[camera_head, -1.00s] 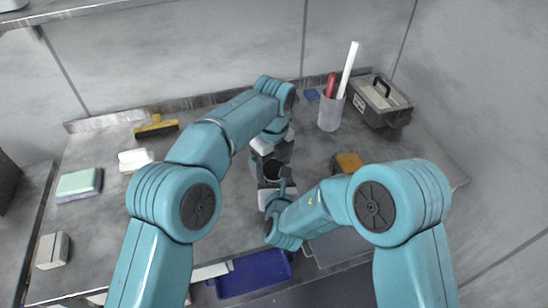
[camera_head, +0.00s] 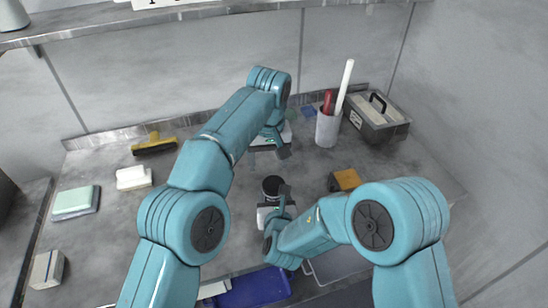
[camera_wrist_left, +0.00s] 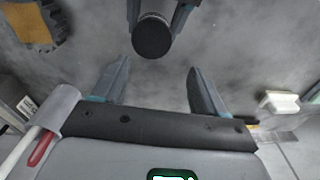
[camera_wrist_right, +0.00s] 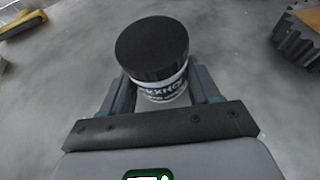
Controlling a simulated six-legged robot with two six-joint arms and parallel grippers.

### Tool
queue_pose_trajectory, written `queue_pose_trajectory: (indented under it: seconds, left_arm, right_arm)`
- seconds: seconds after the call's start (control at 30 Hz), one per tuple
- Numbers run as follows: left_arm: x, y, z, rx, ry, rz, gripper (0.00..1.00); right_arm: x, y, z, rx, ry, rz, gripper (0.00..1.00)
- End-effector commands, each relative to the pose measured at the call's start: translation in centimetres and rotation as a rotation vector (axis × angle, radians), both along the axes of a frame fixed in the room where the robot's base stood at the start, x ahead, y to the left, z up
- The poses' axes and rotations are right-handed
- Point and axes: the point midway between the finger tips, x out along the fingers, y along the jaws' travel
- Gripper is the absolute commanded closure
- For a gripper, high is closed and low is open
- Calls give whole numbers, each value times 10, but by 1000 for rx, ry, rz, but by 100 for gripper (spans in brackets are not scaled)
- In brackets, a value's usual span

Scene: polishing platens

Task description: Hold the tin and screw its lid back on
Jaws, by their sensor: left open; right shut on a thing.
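The tin (camera_wrist_right: 165,92) is a white-labelled jar with dark print. Its wide black lid (camera_wrist_right: 152,50) sits on top and looks level; how tightly it is screwed cannot be seen. The lid also shows in the head view (camera_head: 272,184) and at the top of the left wrist view (camera_wrist_left: 152,36). My right gripper (camera_head: 273,207) is shut on the tin's body below the lid and holds it upright. My left gripper (camera_head: 268,150) is open and empty, beyond the tin and apart from it. Its spread fingers (camera_wrist_left: 158,78) have bare bench between them.
A white cup (camera_head: 328,128) with a red and a white stick stands behind right, beside a grey toolbox (camera_head: 377,122). An orange-topped block (camera_head: 347,180) lies right of the tin. A blue tray (camera_head: 255,288) is at the front. The bench's left holds pads and a yellow-handled brush (camera_head: 154,145).

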Motion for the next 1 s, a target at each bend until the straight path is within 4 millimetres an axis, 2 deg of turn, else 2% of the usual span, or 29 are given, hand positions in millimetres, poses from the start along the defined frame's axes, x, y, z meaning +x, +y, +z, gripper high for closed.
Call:
queue_pose_trajectory:
  seconds: [0.1,0.2,0.33,0.77,0.87,1.0]
  left_arm:
    - [-4,-7,7,-26,-2,239,28]
    - [-7,-11,10,-41,-1,395,28]
    - [-9,-14,13,-52,1,514,28]
    - [-9,-14,12,-55,3,552,28]
    - [-9,-14,5,-54,3,552,28]
    - [-9,-14,-16,-53,4,551,28]
  right_arm:
    - [0,0,0,0,-1,0,100]
    - [0,0,0,0,-1,0,100]
    - [0,0,0,0,-1,0,100]
    - [0,0,0,0,-1,0,100]
    - [0,0,0,0,-1,0,100]
    - [0,0,0,0,-1,0,100]
